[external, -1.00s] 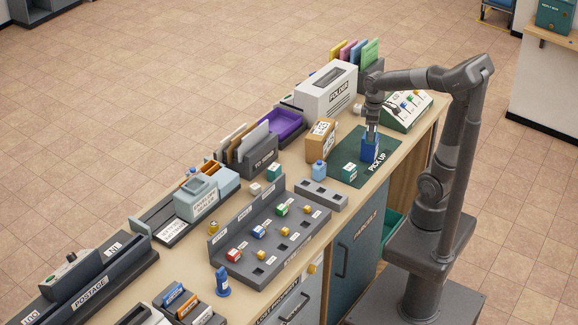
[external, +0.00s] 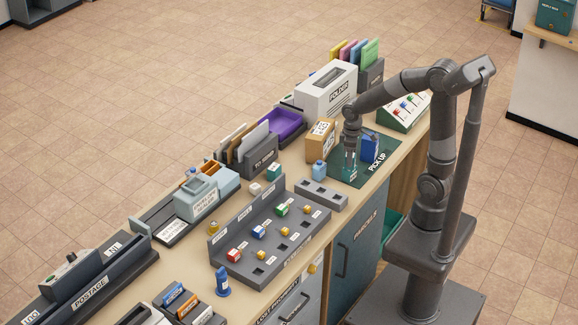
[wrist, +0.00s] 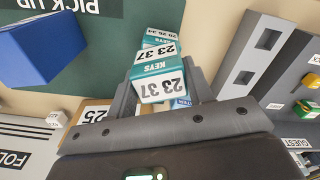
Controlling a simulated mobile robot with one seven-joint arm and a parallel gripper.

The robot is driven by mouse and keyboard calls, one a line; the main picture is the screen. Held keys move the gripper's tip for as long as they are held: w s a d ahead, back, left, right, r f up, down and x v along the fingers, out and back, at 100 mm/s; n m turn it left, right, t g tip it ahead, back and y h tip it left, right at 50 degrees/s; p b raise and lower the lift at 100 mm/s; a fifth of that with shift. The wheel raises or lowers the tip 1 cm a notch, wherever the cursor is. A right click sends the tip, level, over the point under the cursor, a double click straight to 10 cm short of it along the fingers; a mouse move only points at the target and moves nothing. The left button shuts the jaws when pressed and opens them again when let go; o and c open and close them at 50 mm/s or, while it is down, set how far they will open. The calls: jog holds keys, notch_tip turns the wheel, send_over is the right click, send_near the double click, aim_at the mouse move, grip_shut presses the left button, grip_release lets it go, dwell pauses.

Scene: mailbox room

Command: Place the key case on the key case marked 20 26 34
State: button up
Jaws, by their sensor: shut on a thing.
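My gripper (external: 350,171) is low over the green mat and shut on a teal key case (external: 349,174). In the wrist view the held case (wrist: 158,82) sits between the two fingers, with KEYS and 23 37 upside down on its near face. Just beyond it is a smaller teal and white labelled face (wrist: 158,40). I cannot tell whether that belongs to the same case or to another beneath. A second teal case (external: 274,172) stands left along the counter; its label is too small to read. The mark 20 26 34 is not clearly legible to me.
A blue case (external: 370,147) stands on the PICK UP mat (external: 352,185), close to the right of my gripper. The white folder machine (external: 327,92) stands behind.

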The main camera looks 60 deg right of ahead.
jog(key=shift+f, duration=0.1)
jog(key=o, duration=1)
jog(key=shift+o, duration=0.2)
notch_tip(320, 180, up, 11)
jog(key=s+r+m+t, duration=0.2)
jog(key=s, duration=0.3)
jog(key=s+d+r+m+t, duration=0.1)
jog(key=s+r+m+t, duration=0.1)
jog(key=s, duration=0.4)
jog(key=shift+s+r+m+t, duration=0.2)
jog(key=shift+s+m+t, duration=0.1)
jog(key=shift+t, duration=0.5)
